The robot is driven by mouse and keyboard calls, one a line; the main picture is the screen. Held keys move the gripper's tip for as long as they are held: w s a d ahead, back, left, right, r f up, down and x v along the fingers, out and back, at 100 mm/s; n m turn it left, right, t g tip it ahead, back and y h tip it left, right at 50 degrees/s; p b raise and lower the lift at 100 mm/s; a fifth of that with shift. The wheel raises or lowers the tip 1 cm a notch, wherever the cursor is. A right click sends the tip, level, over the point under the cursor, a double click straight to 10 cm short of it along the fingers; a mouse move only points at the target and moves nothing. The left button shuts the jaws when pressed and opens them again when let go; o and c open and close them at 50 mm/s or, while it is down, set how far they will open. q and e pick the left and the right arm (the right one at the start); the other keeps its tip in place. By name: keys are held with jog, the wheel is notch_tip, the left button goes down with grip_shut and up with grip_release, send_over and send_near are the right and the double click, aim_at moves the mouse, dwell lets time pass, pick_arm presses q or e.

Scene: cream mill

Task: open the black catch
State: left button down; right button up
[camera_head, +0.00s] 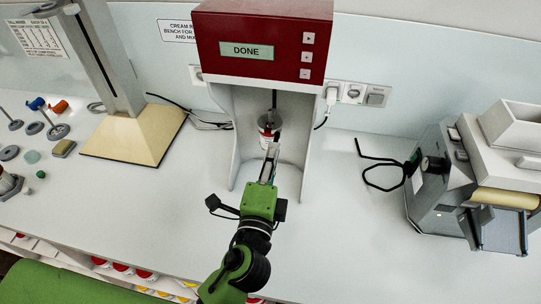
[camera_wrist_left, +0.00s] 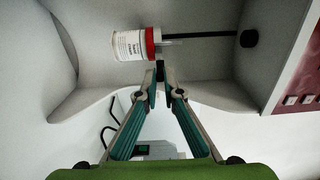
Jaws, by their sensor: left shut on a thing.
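The red and white machine (camera_head: 262,48) shows DONE on its display. In its bay a white tub with a red rim (camera_head: 267,127) is under a dark rod; the tub also shows in the left wrist view (camera_wrist_left: 131,45). My left gripper (camera_head: 271,157) reaches into the bay at the tub's near side. In the left wrist view its fingertips (camera_wrist_left: 161,84) close on a small black piece, the black catch (camera_wrist_left: 160,70), beside the red rim. The catch is hidden by the fingers in the head view. My right gripper is out of view.
A stand with a cream base (camera_head: 133,137) is on the left, with several small parts near it. A grey machine with a roller (camera_head: 463,180) is on the right. A black cable loop (camera_head: 383,176) lies near it. The bench front is clear.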

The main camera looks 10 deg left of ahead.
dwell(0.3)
pick_arm(q)
jog(key=c, duration=2.4)
grip_release()
jog(key=shift+c, duration=0.2)
jog(key=s, duration=1.2)
jog(key=shift+d, duration=0.15)
